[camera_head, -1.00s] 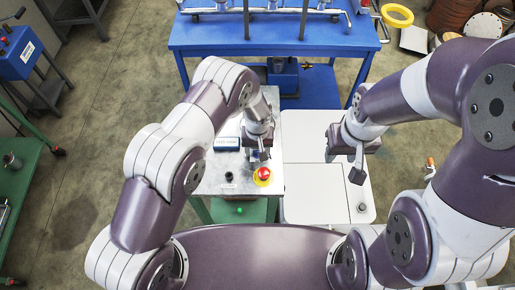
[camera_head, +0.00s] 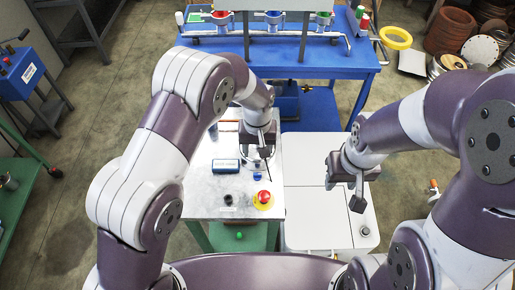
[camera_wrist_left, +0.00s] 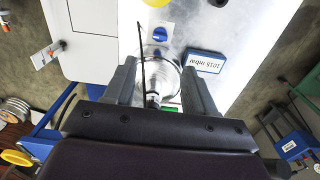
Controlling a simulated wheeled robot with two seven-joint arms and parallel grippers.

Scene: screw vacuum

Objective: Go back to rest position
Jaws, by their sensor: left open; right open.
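My left gripper (camera_head: 258,162) is over the back right part of the metal bench top in the head view, pointing down. Its two fingers stand apart in the left wrist view (camera_wrist_left: 158,88). A clear round part (camera_wrist_left: 160,65) with a metal fitting and a thin black rod shows between and beyond these fingers; whether they touch it I cannot tell. My right gripper (camera_head: 357,192) hangs over the white panel (camera_head: 305,222) at the right, open, with nothing seen in it. The metal bench top (camera_head: 205,190) lies between my arms.
The bench carries a blue-framed display (camera_head: 226,165), also in the wrist view (camera_wrist_left: 206,62), a black knob (camera_head: 228,200) and a red button (camera_head: 264,196) on yellow. A blue table (camera_head: 325,70) with pipework stands behind. Green furniture (camera_head: 20,200) is at the left. Floor (camera_head: 90,130) is open between.

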